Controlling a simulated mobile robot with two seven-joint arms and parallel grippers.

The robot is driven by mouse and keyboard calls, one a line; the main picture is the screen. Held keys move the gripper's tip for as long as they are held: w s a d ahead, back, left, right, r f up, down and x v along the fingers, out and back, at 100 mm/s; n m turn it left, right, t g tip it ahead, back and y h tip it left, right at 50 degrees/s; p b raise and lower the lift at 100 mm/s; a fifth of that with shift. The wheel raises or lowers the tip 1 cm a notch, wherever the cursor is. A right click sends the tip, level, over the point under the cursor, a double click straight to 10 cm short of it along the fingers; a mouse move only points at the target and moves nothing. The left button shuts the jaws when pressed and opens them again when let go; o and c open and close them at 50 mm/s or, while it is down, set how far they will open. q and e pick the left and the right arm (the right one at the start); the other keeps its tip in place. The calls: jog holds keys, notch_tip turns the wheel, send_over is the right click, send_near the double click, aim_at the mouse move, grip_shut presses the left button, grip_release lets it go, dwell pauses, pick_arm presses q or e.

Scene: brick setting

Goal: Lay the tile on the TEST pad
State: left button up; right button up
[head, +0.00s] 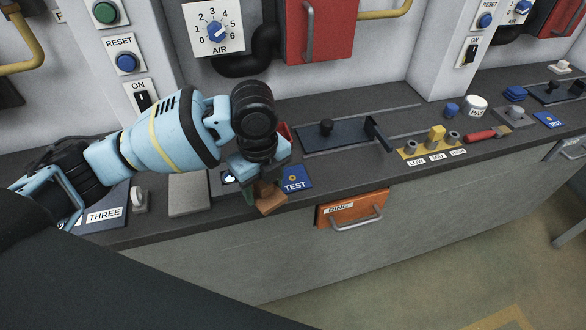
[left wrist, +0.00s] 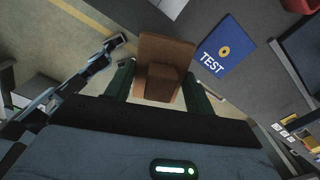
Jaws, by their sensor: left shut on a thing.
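The brown tile (head: 271,202), a flat piece with a raised block, is held in my left gripper (head: 258,188) over the front edge of the counter. In the left wrist view the tile (left wrist: 165,48) shows with its block between the two green fingers (left wrist: 161,84), which are shut on it. The blue TEST pad (head: 297,180) lies on the counter just right of the gripper, partly hidden by it. In the left wrist view the TEST pad (left wrist: 230,42) lies bare, to the right of the tile and apart from it in the picture.
A grey plate (head: 188,194) and a THREE pad (head: 103,215) lie left of the gripper. A dark slide fixture (head: 335,137) stands behind the pad. An orange RING drawer (head: 352,209) is in the counter front. Another TEST pad (head: 549,120) lies far right.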

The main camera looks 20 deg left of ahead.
pick_arm(q)
send_over(292, 178)
jog(key=shift+s+f+b, duration=0.25)
jog(key=shift+f+b, duration=0.2)
jog(key=shift+w, duration=0.2)
jog(key=shift+w+f, duration=0.1)
jog(key=shift+f, duration=1.7)
jog(key=shift+f, duration=0.15)
jog(key=o, duration=1)
jog(key=shift+o, duration=0.2)
notch_tip(292, 178, up, 12)
jog(key=shift+p, duration=0.3)
